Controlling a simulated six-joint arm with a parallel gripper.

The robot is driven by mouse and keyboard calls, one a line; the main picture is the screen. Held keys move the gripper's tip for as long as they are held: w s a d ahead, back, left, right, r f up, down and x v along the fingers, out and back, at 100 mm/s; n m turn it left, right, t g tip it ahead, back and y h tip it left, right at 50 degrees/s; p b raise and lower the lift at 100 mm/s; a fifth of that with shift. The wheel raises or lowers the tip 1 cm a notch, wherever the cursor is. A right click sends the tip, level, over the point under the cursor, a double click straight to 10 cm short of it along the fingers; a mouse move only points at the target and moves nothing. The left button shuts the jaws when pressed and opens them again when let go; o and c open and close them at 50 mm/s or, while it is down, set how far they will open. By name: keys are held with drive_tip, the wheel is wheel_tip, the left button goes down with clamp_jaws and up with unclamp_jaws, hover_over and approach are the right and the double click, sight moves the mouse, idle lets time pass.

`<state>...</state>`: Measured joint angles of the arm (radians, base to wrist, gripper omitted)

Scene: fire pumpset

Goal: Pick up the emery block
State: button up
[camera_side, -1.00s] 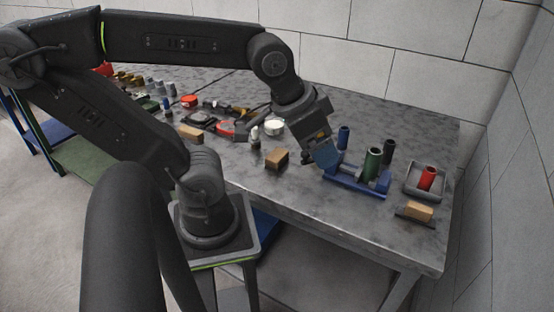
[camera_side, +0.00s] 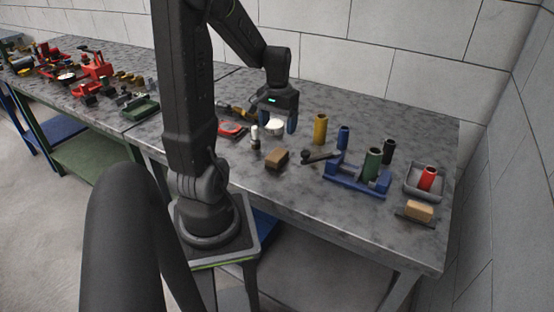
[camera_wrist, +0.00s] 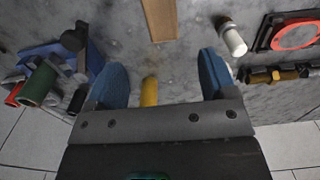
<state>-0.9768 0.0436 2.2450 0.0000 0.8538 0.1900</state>
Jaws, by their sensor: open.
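A brown block (camera_side: 277,158), which I take to be the emery block, lies on the grey bench in the side view. In the wrist view the brown block (camera_wrist: 160,18) shows at the top centre, cut off by the frame edge, just beyond and between my fingertips. My gripper (camera_side: 279,122) hangs above the bench, behind the block in the side view, pointing down. In the wrist view my gripper (camera_wrist: 162,62) has its two blue fingers wide apart, holding nothing. A lighter tan block (camera_side: 419,210) on a dark base lies at the front right.
A yellow cylinder (camera_side: 320,128) stands right of my gripper. A blue fixture (camera_side: 357,180) with a green cylinder (camera_side: 373,163) is further right. A white-topped bottle (camera_side: 254,138) stands left of the brown block. A grey tray (camera_side: 410,185) holds a red cylinder.

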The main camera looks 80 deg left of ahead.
sight(277, 154)
wheel_tip(277, 154, down, 11)
drive_tip(key=shift+s+f, duration=0.1)
drive_tip(key=shift+f, duration=0.1)
idle(0.4)
drive_tip(key=shift+c, duration=0.3)
drive_tip(key=c, duration=1)
wheel_tip(277, 154, up, 10)
drive_tip(key=shift+r, duration=0.1)
